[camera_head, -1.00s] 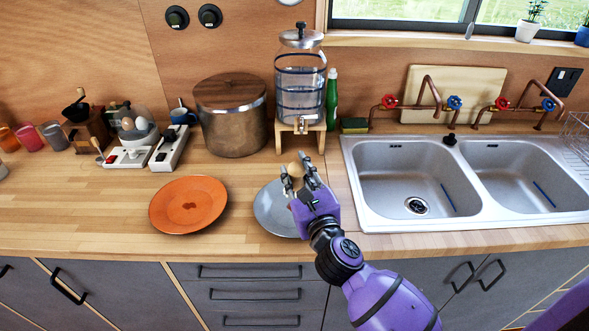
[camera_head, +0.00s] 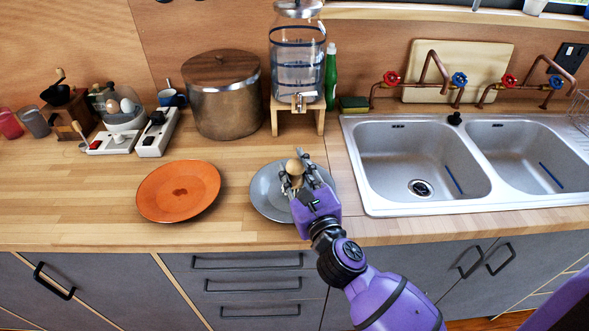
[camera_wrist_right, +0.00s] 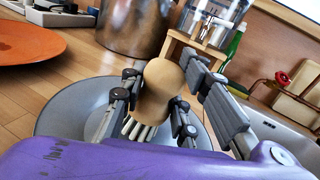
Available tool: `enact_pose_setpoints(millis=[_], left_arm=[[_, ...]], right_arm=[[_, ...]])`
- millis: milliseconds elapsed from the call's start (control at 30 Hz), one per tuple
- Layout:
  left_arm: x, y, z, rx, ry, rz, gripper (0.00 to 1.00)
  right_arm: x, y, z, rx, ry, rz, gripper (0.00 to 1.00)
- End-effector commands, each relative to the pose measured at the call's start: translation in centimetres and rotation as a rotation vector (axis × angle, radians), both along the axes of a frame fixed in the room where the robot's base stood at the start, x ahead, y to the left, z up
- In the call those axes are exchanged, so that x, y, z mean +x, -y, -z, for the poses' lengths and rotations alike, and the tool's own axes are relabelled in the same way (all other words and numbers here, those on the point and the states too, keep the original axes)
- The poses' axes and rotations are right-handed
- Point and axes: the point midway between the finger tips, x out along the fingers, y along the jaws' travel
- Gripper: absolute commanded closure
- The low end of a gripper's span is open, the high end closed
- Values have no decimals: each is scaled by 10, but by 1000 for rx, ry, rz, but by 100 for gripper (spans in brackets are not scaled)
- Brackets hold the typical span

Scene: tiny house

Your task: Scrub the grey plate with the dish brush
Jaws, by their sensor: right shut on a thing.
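The grey plate (camera_head: 266,196) lies on the wooden counter, left of the sink. My right gripper (camera_head: 299,178) is over the plate and shut on the dish brush (camera_head: 295,166). In the right wrist view the brush (camera_wrist_right: 160,88) has a rounded tan wooden top and pale bristles pointing down toward the grey plate (camera_wrist_right: 72,112). The fingers of my right gripper (camera_wrist_right: 152,100) grip it from both sides. I cannot tell whether the bristles touch the plate. My left gripper is not in view.
An orange plate (camera_head: 178,191) lies left of the grey plate. Behind stand a large pot (camera_head: 222,100) and a glass dispenser (camera_head: 297,70) on a wooden stand. A double sink (camera_head: 420,165) is to the right. The counter's front strip is clear.

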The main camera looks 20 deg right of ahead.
Motion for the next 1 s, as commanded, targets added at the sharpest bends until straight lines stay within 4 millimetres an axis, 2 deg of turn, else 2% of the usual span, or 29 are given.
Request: enact_pose_setpoints(millis=[733, 1000], left_arm=[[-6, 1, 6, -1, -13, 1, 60], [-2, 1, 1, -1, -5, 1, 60]], right_arm=[[0, 1, 5, 0, 0, 0, 97], [-4, 15, 5, -2, 0, 1, 97]])
